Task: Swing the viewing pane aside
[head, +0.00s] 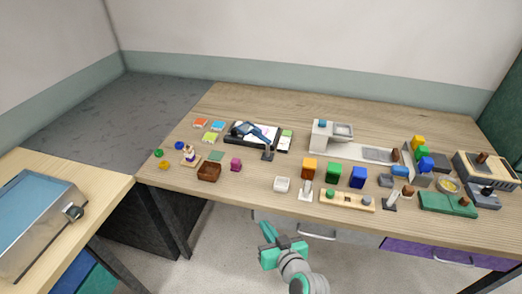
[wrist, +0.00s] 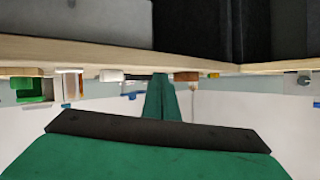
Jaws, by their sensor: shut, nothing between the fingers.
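A dark blue tinted pane (head: 243,129), which looks like the viewing pane, lies over a black tray (head: 232,140) with white cards on the main table. A small grey post (head: 268,153) stands at its front right. The pane covers part of the tray. My gripper (head: 267,231) is in front of the table's front edge, below and well apart from the pane. Its green fingers (wrist: 160,97) are together and empty in the wrist view. I cannot make out the pane in the wrist view.
Colored blocks (head: 333,173), a brown basket (head: 209,172) and a grey fixture (head: 323,133) crowd the main table (head: 240,205). A side table at the left holds a blue-topped metal case (head: 35,235). A purple drawer (head: 440,255) is under the right side. Floor before the table is clear.

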